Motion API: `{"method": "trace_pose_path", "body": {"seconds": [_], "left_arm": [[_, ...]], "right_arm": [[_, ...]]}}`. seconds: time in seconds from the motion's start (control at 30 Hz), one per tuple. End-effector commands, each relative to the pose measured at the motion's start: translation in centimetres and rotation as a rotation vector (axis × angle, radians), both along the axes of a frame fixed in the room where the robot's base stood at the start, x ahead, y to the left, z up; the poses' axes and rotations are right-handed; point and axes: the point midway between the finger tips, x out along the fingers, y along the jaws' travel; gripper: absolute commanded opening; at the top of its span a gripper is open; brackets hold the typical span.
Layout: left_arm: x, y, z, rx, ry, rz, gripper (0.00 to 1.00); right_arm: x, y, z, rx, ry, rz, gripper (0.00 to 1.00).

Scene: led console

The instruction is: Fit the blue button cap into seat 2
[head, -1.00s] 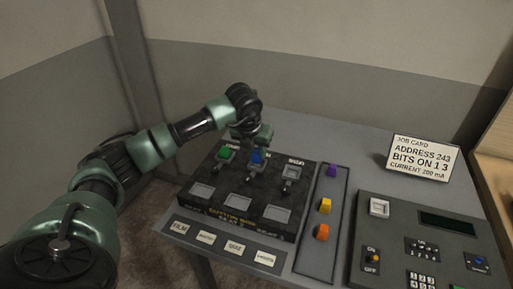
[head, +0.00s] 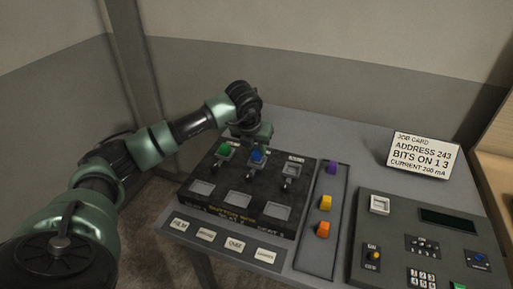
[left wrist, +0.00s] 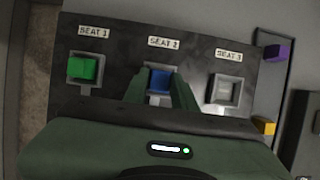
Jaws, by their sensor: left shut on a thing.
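The blue button cap (head: 257,156) is at seat 2, the middle seat of the back row on the dark console (head: 243,178). In the left wrist view the blue cap (left wrist: 159,80) lies between the two fingers of my left gripper (left wrist: 161,88), under the SEAT 2 label (left wrist: 163,42). My left gripper (head: 257,146) is shut on the cap. The fingers hide part of the seat, so I cannot tell whether the cap is fully down. A green cap (left wrist: 83,68) sits in seat 1. Seat 3 (left wrist: 226,90) holds no coloured cap. My right gripper is not in view.
A tray (head: 320,252) right of the console holds a purple cap (head: 332,167), a yellow cap (head: 326,202) and an orange cap (head: 323,229). A grey control panel (head: 400,240) stands further right, with a job card (head: 424,153) behind. Label tiles (head: 235,244) lie in front.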

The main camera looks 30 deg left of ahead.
Motion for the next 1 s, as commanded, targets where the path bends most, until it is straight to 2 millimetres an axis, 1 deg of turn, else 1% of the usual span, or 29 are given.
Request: {"method": "trace_pose_path", "body": {"seconds": [1.0], "left_arm": [[0.0,0.0,-1.3,0.0,0.0,0.0,0.0]], "right_arm": [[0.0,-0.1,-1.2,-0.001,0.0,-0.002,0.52]]}}
